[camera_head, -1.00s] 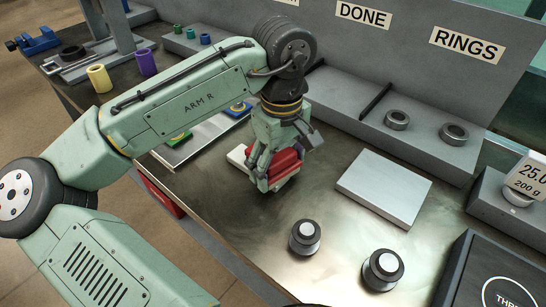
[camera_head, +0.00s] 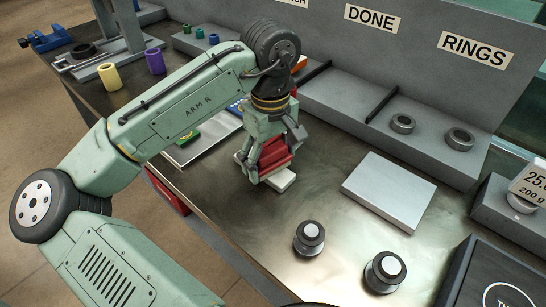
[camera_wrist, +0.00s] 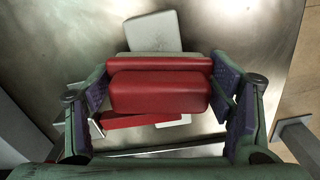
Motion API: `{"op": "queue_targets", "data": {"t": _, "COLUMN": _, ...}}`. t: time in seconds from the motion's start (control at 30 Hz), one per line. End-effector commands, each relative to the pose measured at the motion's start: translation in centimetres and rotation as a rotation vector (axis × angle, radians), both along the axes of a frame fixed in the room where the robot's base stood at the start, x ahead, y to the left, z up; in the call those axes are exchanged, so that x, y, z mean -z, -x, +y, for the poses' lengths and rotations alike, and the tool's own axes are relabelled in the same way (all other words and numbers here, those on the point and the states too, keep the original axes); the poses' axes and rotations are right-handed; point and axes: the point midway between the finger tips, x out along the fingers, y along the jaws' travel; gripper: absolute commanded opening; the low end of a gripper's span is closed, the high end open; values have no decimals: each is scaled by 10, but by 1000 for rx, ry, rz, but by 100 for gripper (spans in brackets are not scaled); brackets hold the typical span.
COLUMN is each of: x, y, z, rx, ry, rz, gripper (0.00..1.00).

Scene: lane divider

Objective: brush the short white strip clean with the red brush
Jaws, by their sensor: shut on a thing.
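The red brush (camera_head: 272,152) is held between the fingers of my gripper (camera_head: 268,165). In the wrist view the brush (camera_wrist: 158,92) lies crosswise between the two fingers of my gripper (camera_wrist: 163,100). The short white strip (camera_head: 283,181) is under the brush, its near end showing in front of the fingers. In the wrist view the white strip (camera_wrist: 154,33) sticks out beyond the brush, and a small pale part shows on the other side. The middle of the strip is hidden by the brush. I cannot tell whether the bristles touch it.
A flat pale slab (camera_head: 388,190) lies on the metal table to the right. Two dark weights (camera_head: 309,238) (camera_head: 384,271) stand near the front. A tray with a green piece (camera_head: 190,137) is left of my gripper. The grey rack (camera_head: 345,105) runs along the back.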

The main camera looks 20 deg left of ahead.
Motion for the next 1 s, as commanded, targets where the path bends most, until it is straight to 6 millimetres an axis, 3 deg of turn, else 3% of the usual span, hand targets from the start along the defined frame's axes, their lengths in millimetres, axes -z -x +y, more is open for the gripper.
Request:
{"op": "queue_targets", "data": {"t": 0.17, "x": -6, "y": 1, "z": 1, "rx": -2, "ry": -2, "rz": 6, "gripper": 36}}
{"op": "queue_targets", "data": {"t": 0.7, "x": -57, "y": 0, "z": 0, "rx": 0, "ry": -1, "rz": 1, "gripper": 36}}
{"op": "queue_targets", "data": {"t": 1.0, "x": -59, "y": 0, "z": 0, "rx": -1, "ry": 0, "rz": 2, "gripper": 36}}
